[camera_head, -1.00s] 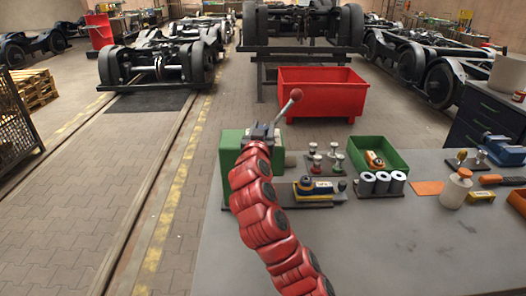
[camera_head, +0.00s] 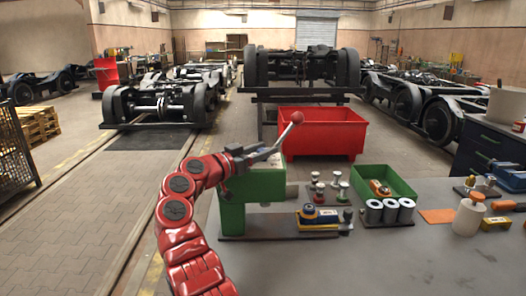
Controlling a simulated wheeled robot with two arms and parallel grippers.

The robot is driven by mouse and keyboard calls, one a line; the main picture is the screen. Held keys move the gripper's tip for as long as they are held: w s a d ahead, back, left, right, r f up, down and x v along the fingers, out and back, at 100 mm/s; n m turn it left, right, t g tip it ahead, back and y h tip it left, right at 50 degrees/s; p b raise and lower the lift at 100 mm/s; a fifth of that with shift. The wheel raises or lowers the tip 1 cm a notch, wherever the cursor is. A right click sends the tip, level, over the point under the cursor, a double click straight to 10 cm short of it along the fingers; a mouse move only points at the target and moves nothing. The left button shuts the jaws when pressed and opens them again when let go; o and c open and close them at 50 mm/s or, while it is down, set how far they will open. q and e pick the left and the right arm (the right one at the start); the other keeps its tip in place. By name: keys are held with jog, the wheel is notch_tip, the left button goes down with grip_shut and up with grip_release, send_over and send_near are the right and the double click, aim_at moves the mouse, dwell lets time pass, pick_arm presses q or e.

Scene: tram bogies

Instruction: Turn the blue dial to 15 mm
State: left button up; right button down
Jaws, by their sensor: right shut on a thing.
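A blue dial (camera_head: 308,211) tops a small yellow-and-blue device (camera_head: 320,221) on the dark plate (camera_head: 275,235) on the bench. Its scale is too small to read. The exact contact between the fingers and lever is hard to make out.
Several small knobbed pins (camera_head: 337,190) stand behind the device. A green tray (camera_head: 400,183) and grey cylinders (camera_head: 374,211) are to its right. A red bin (camera_head: 330,140) stands behind the bench (camera_head: 370,260). The bench front is bare.

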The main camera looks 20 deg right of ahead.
jog(key=shift+r+m+g+h, duration=0.1)
jog(key=shift+m+g+h, duration=0.25)
jog(key=shift+g, duration=0.25)
jog(key=shift+c, duration=2.1)
grip_release()
jog(key=shift+d, duration=0.1)
jog(key=b+v, duration=0.2)
jog(key=v, duration=1.5)
jog(key=shift+a, duration=0.25)
